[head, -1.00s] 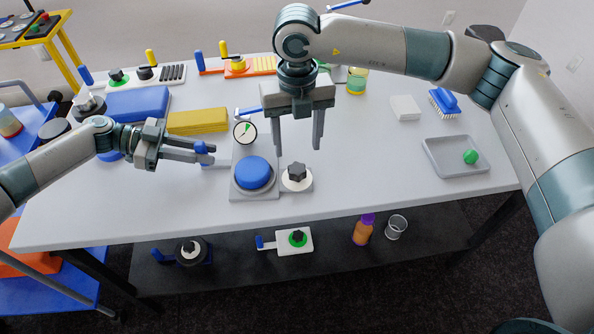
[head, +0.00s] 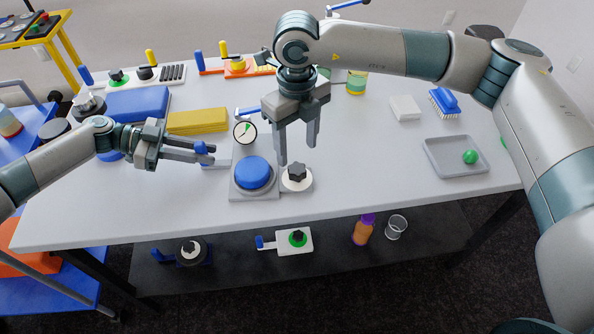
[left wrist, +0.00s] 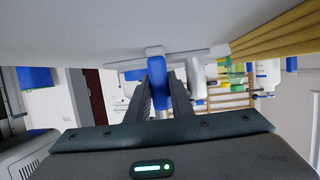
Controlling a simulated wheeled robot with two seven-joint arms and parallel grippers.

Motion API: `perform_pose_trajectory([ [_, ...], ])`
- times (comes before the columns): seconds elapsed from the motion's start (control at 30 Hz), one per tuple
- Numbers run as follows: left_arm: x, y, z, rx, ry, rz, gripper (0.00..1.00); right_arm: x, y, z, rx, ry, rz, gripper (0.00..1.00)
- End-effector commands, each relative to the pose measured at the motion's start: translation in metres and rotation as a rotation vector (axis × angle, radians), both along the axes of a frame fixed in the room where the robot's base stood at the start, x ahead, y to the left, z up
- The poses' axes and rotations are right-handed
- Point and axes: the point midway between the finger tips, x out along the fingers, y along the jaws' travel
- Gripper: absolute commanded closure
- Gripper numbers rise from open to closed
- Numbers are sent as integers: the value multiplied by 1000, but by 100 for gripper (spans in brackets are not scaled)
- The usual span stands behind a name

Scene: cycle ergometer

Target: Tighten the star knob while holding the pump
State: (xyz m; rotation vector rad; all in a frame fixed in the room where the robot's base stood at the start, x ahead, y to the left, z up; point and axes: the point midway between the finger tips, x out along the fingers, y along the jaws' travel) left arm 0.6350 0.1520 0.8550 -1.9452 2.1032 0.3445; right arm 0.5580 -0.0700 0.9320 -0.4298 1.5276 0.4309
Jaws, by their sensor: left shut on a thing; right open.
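The pump has a grey base (head: 240,194) with a blue dome (head: 254,173) and a round gauge (head: 245,132). The dark star knob (head: 297,170) sits on a white round disc at the base's right side. My left gripper (head: 207,153) is shut on the pump's blue handle (head: 201,147), left of the base. In the left wrist view the blue handle (left wrist: 155,65) stands between the fingers, with a pale post beside it. My right gripper (head: 298,154) is open and empty, pointing down over the star knob. Its fingers look apart from the knob.
A yellow block (head: 198,121) and a blue block (head: 138,104) lie behind my left gripper. A grey tray (head: 450,168) with a green knob (head: 470,156), a brush (head: 444,101) and a white block (head: 405,108) are at the right. The table between pump and tray is clear.

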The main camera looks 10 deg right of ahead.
Motion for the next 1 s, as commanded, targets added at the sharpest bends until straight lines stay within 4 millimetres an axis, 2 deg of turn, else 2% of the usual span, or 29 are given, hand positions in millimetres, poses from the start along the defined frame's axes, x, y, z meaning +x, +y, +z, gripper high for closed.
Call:
perform_pose_trajectory([
  [1.0, 0, 0, 0, 0, 0, 0, 100, 0, 0, -22, -1, 0, 927, 46],
])
